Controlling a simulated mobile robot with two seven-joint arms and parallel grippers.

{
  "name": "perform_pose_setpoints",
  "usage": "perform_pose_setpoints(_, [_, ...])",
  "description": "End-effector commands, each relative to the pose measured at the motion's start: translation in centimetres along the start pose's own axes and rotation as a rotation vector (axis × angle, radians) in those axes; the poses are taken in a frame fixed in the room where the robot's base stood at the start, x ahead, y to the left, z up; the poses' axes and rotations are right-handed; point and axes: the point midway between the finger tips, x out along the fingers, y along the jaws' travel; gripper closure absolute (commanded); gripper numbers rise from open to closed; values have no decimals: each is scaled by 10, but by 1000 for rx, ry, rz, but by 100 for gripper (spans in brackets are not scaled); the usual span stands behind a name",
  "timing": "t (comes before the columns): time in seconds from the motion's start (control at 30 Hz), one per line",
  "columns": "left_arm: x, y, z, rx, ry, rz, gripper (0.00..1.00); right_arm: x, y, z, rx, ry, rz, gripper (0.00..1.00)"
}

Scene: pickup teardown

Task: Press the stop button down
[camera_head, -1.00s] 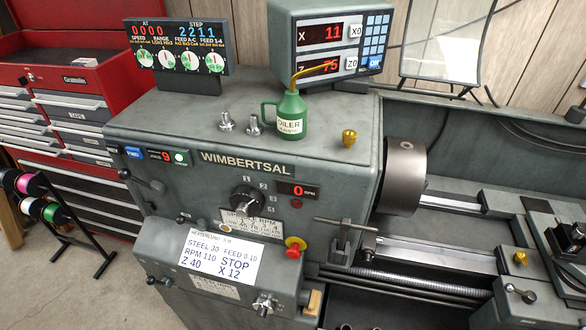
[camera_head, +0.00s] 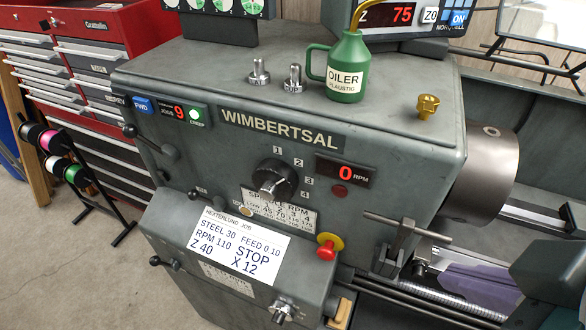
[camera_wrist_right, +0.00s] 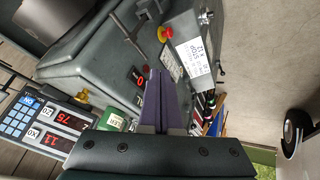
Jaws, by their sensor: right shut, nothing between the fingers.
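The stop button (camera_head: 326,252) is a red knob on a yellow collar, on the front of the grey lathe's headstock below the RPM display. It stands out from the panel, and it also shows in the right wrist view (camera_wrist_right: 166,34). My right gripper (camera_head: 442,277) enters the head view at the lower right, with purple fingers right of the button and apart from it. In the right wrist view its fingers (camera_wrist_right: 163,80) are shut together with nothing between them. My left gripper is not in view.
Right of the button, a lever (camera_head: 400,228) and the chuck (camera_head: 482,172) stick out near my right gripper. A selector knob (camera_head: 274,180) and a job card (camera_head: 240,243) are to the left. A green oiler (camera_head: 348,72) stands on top.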

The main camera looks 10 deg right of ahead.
Motion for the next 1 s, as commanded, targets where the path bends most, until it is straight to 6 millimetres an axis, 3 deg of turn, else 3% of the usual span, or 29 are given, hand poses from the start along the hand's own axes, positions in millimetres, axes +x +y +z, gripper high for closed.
perform_pose_setpoints(0.03, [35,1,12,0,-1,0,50,32,-8,15,-36,27,16,100])
perform_pose_setpoints(0.3, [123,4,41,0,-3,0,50,114,-20,36,-264,193,130,100])
perform_pose_setpoints(0.7, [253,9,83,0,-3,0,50,218,-48,69,-614,412,339,100])
perform_pose_setpoints(1.0, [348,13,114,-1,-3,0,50,284,-79,97,-871,560,523,100])
